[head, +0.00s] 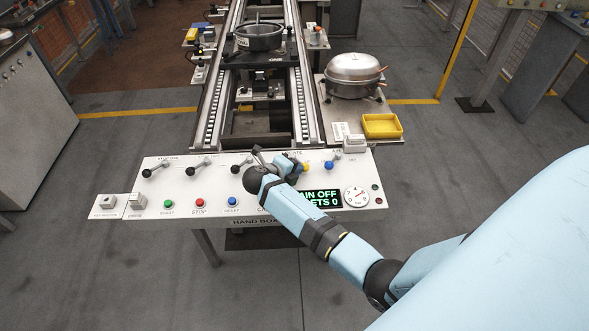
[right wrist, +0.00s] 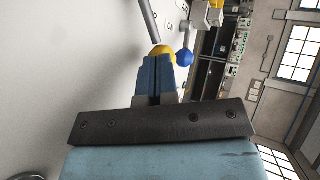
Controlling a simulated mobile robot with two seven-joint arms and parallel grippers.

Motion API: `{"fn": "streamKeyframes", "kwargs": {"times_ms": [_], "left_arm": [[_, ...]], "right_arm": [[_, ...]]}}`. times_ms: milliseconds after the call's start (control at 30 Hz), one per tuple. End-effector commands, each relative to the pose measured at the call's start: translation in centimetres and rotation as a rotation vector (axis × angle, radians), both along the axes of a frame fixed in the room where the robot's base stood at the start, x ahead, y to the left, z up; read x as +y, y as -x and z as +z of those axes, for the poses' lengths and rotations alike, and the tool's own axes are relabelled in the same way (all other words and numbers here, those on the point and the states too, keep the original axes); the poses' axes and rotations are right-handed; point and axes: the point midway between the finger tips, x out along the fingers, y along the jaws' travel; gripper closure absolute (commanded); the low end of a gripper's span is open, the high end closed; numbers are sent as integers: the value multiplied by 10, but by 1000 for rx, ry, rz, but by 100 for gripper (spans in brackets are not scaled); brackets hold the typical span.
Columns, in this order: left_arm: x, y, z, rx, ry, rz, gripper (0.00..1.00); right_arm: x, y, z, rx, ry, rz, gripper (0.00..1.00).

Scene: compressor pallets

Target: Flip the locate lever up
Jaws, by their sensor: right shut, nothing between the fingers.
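The locate lever seems to be the one with the yellow knob (head: 306,167) on the white control panel, under a label partly hidden by my arm. Its knob (right wrist: 161,50) and grey shaft (right wrist: 149,18) also show in the right wrist view. My right gripper (head: 298,166) is shut and empty, its fingertips right at the yellow knob; I cannot tell whether they touch. In the right wrist view the shut fingertips (right wrist: 158,60) overlap the knob's lower edge. My left gripper is not in view.
A lever with a blue knob (head: 329,164) is close to the right of the yellow one. Levers with black knobs (head: 235,169) stand to the left, above coloured push buttons (head: 200,202). A yellow tray (head: 382,126) and a silver compressor (head: 353,72) are behind the panel.

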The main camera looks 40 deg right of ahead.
Motion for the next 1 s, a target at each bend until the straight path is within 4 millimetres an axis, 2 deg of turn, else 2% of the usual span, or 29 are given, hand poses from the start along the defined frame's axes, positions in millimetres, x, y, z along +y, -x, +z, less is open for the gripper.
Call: {"fn": "streamKeyframes", "kwargs": {"times_ms": [133,400,767,1000], "left_arm": [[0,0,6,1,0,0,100],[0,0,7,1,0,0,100],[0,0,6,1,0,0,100],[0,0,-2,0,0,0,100]], "right_arm": [[-7,8,-5,20,7,13,100],[-16,11,-7,25,15,13,100],[-17,12,-8,26,17,9,100],[-7,1,-3,5,12,1,100]]}}
